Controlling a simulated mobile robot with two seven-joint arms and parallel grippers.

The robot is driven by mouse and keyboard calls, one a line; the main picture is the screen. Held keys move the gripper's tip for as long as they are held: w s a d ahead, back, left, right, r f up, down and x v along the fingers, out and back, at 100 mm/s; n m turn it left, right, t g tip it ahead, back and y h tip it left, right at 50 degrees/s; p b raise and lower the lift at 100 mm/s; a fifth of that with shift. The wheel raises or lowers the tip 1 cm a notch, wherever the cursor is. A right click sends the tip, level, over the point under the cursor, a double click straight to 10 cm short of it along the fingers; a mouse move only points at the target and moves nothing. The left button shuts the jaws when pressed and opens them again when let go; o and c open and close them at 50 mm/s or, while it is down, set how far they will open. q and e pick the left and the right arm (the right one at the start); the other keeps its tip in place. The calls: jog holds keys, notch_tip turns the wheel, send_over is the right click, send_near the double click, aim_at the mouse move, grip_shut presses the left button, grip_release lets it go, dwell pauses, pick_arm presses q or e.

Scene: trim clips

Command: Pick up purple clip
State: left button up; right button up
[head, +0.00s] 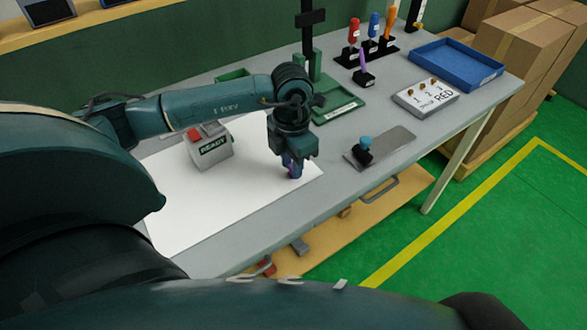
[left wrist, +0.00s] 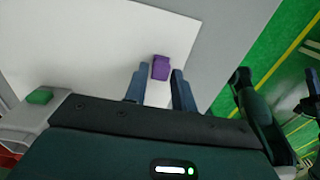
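The purple clip (left wrist: 161,67) is a small block over the white sheet, seen between the fingertips in the left wrist view. In the head view only a bit of purple (head: 289,164) shows at the fingers, which hide the rest. My left gripper (head: 293,171) points down at the right part of the white sheet. In the left wrist view its two fingers (left wrist: 159,82) stand apart on either side of the clip, with a narrow gap at the left finger. The right finger is very close to the clip; I cannot tell whether it touches.
Behind are a green fixture (head: 338,106), a tool rack (head: 375,52) and a blue tray (head: 455,64).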

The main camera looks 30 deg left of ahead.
pick_arm(q)
grip_shut()
jog(key=shift+r, duration=0.1)
